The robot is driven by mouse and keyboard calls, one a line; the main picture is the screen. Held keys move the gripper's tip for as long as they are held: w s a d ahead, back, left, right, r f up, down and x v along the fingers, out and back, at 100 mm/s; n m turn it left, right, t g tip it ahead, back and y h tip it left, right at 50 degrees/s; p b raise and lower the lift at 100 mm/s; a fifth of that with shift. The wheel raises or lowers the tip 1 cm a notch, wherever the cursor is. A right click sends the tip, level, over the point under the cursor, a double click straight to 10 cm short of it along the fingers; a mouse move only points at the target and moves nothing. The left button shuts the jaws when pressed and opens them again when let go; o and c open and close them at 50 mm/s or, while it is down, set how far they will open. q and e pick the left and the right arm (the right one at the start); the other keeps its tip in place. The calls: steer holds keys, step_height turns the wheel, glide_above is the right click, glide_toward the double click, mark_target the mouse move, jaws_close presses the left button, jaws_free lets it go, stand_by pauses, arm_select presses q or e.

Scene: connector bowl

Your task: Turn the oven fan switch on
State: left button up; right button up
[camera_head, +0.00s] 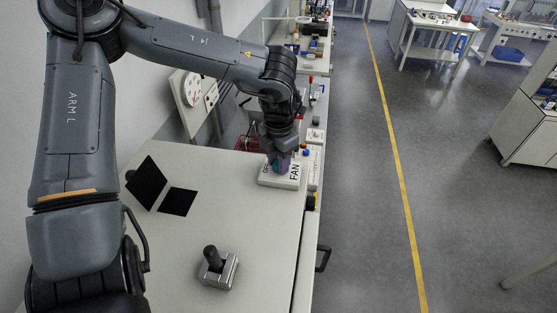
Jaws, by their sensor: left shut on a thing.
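The fan switch box (293,176) is a white plate with black "FAN" lettering, and "OFF" shows at its left side. It lies at the far end of the light bench top. My left gripper (279,163) reaches down onto it and is shut on the switch's handle, of which little shows; purple and teal colour is visible between the fingers. The handle's exact tilt is hidden by the gripper. My right gripper is not in view.
A metal block with a black knob (217,268) stands on the near bench top (255,220). A black panel (147,183) stands tilted beside a black square (178,202) at the left. A wall gauge (191,89) hangs behind my arm.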

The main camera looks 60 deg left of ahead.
arm_select(q)
steer(key=shift+r, duration=0.1)
stand_by(0.3)
steer(key=o, duration=1)
steer(key=shift+o, duration=0.2)
steer(key=shift+r, duration=0.5)
step_height(320, 180, up, 8)
steer(key=shift+f+b, duration=0.1)
steer(key=shift+b, duration=0.7)
steer(key=shift+r, duration=0.95)
